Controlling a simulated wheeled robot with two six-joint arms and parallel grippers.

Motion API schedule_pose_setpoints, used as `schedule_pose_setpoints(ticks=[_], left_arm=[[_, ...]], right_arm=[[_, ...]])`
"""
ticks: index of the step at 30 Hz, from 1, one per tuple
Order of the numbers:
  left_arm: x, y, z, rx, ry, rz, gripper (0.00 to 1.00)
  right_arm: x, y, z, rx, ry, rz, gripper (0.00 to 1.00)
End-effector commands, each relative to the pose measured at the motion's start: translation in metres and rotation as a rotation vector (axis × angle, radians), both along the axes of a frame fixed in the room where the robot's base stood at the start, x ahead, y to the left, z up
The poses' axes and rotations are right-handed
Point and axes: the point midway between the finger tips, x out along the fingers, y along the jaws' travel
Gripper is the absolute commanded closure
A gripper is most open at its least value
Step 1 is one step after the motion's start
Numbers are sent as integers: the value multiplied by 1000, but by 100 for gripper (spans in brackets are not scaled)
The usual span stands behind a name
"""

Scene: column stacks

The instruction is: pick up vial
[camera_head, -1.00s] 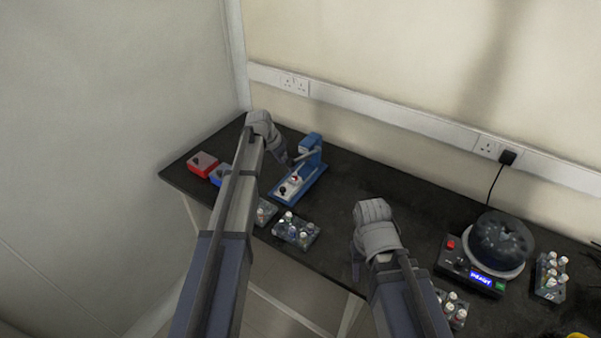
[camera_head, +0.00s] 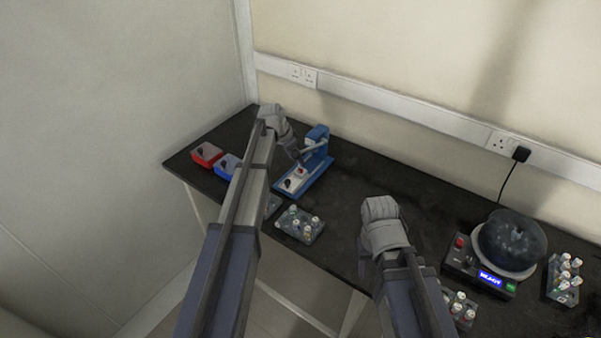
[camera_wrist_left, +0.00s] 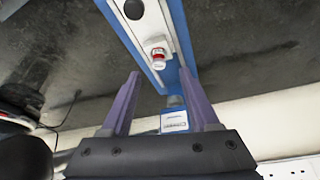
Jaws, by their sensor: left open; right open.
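A vial with a red and white cap (camera_wrist_left: 158,54) stands in the white strip of a blue press-like device (camera_wrist_left: 181,25). In the head view the red cap (camera_head: 302,170) shows on the device's base (camera_head: 316,177). My left gripper (camera_wrist_left: 160,74) is open, with its two purple fingers apart on either side of the line to the vial, and nothing is between them. In the head view my left gripper (camera_head: 298,156) hangs just above and behind the cap. My right gripper (camera_head: 362,256) is over the table's front part; its fingers are mostly hidden by its own wrist.
A clear rack of vials (camera_head: 301,226) stands in front of the blue device. Red (camera_head: 207,154) and blue (camera_head: 226,167) boxes are at the left. A centrifuge-like machine (camera_head: 510,243) and more vial racks (camera_head: 564,279) stand at the right. The table middle is fairly clear.

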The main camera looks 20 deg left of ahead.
Motion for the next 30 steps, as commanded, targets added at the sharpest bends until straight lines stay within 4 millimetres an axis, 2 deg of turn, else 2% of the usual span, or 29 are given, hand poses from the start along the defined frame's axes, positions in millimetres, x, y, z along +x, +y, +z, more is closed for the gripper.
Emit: schedule_pose_setpoints(ticks=[12, 21, 30], left_arm=[[11, -9, -47, 0, 0, -1, 38], [12, -11, -47, 0, 0, -1, 38], [12, -10, -47, 0, 0, 0, 72]], right_arm=[[0, 0, -47, 0, 0, 0, 50], [0, 0, -47, 0, 0, 0, 50], [0, 0, -47, 0, 0, 0, 50]])
